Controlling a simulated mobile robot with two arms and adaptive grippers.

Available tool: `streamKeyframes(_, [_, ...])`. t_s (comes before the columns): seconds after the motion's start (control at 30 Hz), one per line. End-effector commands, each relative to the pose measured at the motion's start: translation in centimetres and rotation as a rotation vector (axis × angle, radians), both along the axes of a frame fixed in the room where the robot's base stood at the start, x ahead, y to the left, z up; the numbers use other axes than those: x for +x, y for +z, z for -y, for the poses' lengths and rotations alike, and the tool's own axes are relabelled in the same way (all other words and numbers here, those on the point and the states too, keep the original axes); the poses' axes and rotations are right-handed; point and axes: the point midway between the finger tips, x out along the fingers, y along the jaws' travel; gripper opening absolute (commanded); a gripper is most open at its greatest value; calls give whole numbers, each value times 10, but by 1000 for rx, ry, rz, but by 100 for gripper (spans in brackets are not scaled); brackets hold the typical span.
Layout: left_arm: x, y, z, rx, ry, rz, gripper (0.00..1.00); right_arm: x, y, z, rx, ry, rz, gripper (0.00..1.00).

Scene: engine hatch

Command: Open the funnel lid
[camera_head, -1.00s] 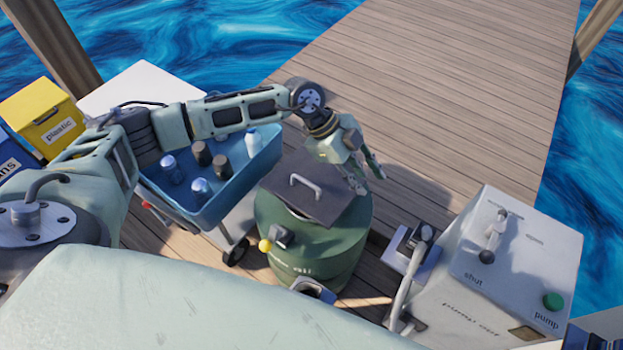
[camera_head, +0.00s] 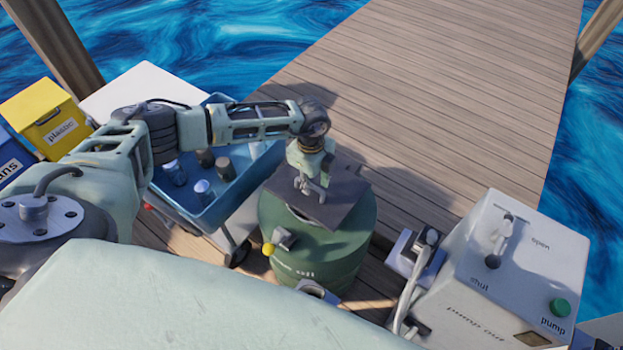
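The funnel lid (camera_head: 335,205) is a dark square plate lying on top of a green round tank (camera_head: 325,255). In the earlier frame a light bar handle stands on the lid; now my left gripper (camera_head: 311,191) covers most of it. The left gripper points down over the lid with its fingers at the handle. I cannot tell whether the fingers are closed around the handle. The lid lies flat on the tank. My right gripper is not in view.
A blue bin (camera_head: 222,203) with several cans stands left of the tank. A white pump box (camera_head: 515,265) with a lever and a green button (camera_head: 560,307) stands to the right. A yellow plastic box (camera_head: 42,112) is at far left. The wooden deck (camera_head: 430,100) behind is clear.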

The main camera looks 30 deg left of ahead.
Motion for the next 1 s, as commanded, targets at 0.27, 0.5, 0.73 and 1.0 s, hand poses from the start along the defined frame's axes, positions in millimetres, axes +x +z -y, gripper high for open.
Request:
streamKeyframes(0.27, [0, -4, 0, 0, 0, 0, 29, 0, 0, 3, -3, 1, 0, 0])
streamKeyframes(0.5, [0, -3, 0, 0, 0, 0, 10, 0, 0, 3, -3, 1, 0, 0])
streamKeyframes(0.73, [0, -3, 0, 0, 0, 0, 0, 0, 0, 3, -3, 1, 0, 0])
streamKeyframes(1.0, [0, -3, 0, 0, 0, -1, 0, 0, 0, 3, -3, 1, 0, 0])
